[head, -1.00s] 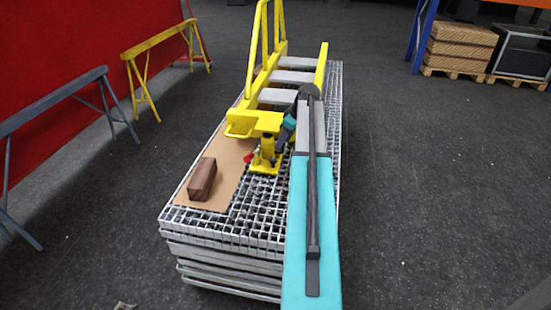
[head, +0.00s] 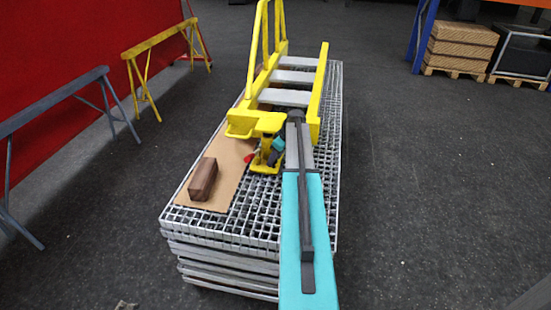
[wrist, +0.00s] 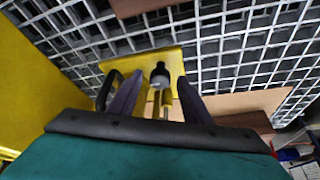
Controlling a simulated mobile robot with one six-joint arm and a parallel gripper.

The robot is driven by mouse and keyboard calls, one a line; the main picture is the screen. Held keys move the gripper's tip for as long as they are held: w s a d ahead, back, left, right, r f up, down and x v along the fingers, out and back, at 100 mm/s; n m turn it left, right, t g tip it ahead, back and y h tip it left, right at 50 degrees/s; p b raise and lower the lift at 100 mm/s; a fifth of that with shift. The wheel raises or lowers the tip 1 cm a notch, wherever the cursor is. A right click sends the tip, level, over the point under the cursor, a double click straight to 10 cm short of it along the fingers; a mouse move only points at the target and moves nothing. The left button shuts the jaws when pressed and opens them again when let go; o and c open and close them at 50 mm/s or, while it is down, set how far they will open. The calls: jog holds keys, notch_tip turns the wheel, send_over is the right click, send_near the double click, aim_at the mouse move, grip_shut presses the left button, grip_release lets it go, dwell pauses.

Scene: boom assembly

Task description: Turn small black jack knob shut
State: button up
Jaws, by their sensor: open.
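The yellow jack (head: 264,125) stands on the grating beside the yellow frame. In the wrist view its small black knob (wrist: 160,74) shows in front of the yellow base plate, with a thin metal shaft running below it. My gripper (wrist: 159,82) is open, with one dark finger on each side of the knob and a visible gap on both sides. In the head view my gripper (head: 272,156) is low against the jack's right side. The knob is hidden there by the gripper and jack.
A yellow ladder-like boom frame (head: 287,77) lies behind the jack. A brown block (head: 203,180) rests on a cardboard sheet (head: 231,157) to the left. A small red part (head: 249,158) sits left of the jack. Metal grating (head: 255,220) is beneath everything.

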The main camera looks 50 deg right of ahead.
jog(key=shift+f, duration=0.1)
jog(key=c, duration=1)
